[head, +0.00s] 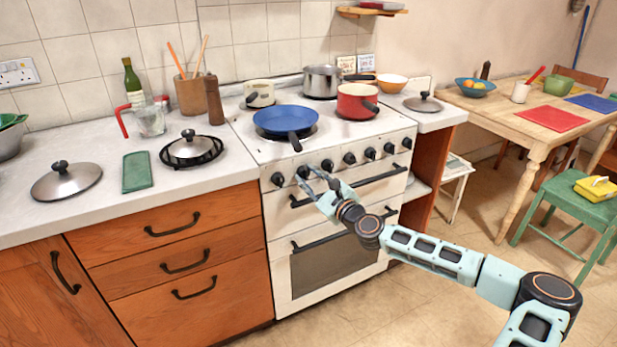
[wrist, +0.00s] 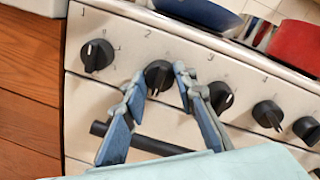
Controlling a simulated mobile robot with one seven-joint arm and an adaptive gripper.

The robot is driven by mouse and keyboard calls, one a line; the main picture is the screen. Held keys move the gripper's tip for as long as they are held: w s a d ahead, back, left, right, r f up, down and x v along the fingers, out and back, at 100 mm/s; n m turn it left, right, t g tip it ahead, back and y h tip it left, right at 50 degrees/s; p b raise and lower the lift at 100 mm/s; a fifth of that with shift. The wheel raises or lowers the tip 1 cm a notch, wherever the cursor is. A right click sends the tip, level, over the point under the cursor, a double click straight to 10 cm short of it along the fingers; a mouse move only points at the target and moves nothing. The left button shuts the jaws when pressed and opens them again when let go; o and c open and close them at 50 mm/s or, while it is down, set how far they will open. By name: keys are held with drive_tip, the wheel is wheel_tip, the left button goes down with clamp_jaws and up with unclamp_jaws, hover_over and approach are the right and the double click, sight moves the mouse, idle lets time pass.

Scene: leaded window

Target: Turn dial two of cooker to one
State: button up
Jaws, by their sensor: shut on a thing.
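The white cooker (head: 335,135) has a row of black dials along its front panel. Dial two (wrist: 158,76), under the printed number 2 in the wrist view, sits between the fingertips of my gripper (wrist: 160,78). The fingers are shut on it, one on each side. In the head view my gripper (head: 314,176) reaches the left part of the panel and mostly hides dial two. Dial one (wrist: 97,55) is to its left, with a white pointer line. Dial three (wrist: 219,96) is to its right.
A black oven handle (head: 350,186) runs just below the dials, close to my gripper. A blue frying pan (head: 285,120) stands on the hob with its handle towards the front. A red pot (head: 356,101) stands to its right. Wooden drawers (head: 178,262) are left of the cooker.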

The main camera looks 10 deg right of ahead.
drive_tip(key=shift+n, duration=0.3)
drive_tip(key=n+b, duration=0.2)
drive_tip(key=n, duration=0.3)
drive_tip(key=shift+b, duration=0.4)
drive_tip(key=n+h+b, duration=0.1)
drive_tip(key=n, duration=0.5)
drive_tip(key=shift+a+b, duration=0.1)
drive_tip(key=shift+b, duration=0.25)
drive_tip(key=n+b, duration=0.2)
drive_tip(key=n, duration=0.4)
drive_tip(key=shift+a, duration=0.1)
drive_tip(key=shift+n+h+b, duration=0.5)
drive_tip(key=shift+n+b, duration=0.95)
drive_tip(key=shift+n, duration=1.05)
drive_tip(key=o, duration=1.2)
drive_tip(key=shift+c, duration=0.2)
drive_tip(key=shift+s, duration=0.1)
